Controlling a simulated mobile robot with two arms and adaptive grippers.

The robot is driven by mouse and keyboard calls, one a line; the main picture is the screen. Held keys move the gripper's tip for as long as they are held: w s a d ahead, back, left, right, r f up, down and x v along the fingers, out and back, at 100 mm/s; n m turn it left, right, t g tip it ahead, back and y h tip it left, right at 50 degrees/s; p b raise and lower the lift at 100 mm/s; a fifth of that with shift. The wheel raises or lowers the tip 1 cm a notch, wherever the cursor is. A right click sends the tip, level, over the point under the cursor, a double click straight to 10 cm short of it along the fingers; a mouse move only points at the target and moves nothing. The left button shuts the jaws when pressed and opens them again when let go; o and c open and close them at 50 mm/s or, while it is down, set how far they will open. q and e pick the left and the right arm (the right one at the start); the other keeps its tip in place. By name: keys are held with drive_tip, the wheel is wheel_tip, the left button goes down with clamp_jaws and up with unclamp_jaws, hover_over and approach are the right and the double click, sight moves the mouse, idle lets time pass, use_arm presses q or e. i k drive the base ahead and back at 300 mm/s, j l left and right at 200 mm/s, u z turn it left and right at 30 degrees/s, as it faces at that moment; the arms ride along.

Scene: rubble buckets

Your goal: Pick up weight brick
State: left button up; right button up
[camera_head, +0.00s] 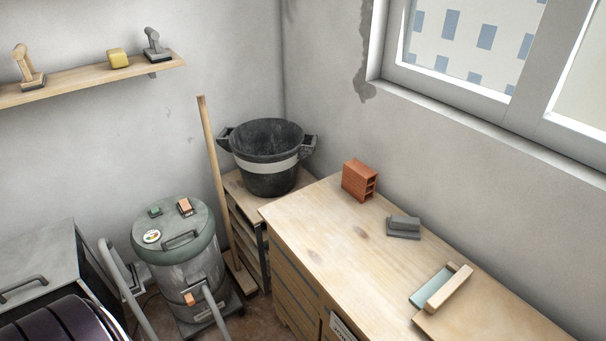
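A red-orange brick with hollow openings (357,182) stands upright at the back of the wooden workbench (335,226), close to the wall below the window. It is the only clear brick in view; nothing covers it. Neither of my grippers is in the camera_head view.
A black bucket with a pale band (268,158) stands left of the brick on a lower wooden stand. A grey tool (403,228) and a wooden-handled float (442,288) lie right of it. A grey-green lidded drum (178,252) stands on the floor. The bench's left part is clear.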

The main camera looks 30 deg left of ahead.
sight(359, 179)
drive_tip(key=u, duration=0.65)
drive_tip(key=i+j, duration=0.1)
drive_tip(key=j+u, duration=0.05)
drive_tip(key=j, duration=0.05)
